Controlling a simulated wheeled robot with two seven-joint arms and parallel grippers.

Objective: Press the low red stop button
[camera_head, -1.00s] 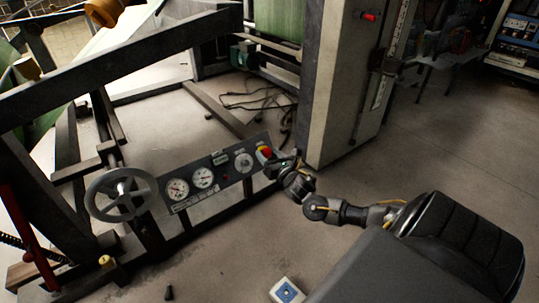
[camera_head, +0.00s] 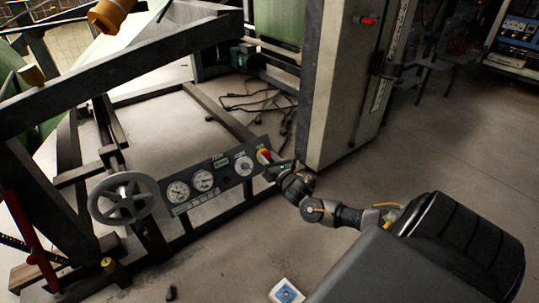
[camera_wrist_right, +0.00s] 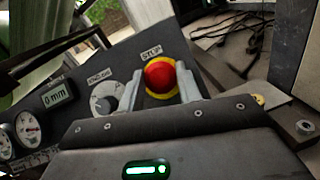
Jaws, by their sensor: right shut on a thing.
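The red stop button (camera_wrist_right: 160,76) sits on a yellow base under a STOP label at the end of the dark control panel (camera_head: 228,182). In the right wrist view its round red cap shows between the two grey fingers of my right gripper (camera_wrist_right: 161,80), one on each side. My right gripper is shut on the button; the exact finger contact is hard to see. In the head view the button (camera_head: 264,155) shows just left of my right gripper (camera_head: 272,164), which partly covers that panel end. My left gripper is out of view.
Beside the button are a rotary knob (camera_wrist_right: 104,100), a small display (camera_wrist_right: 58,95) and dial gauges (camera_head: 178,191). A handwheel (camera_head: 124,198) stands left of the panel. A grey column (camera_head: 335,90) rises close behind my right gripper. Loose cables (camera_head: 255,97) lie on the floor.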

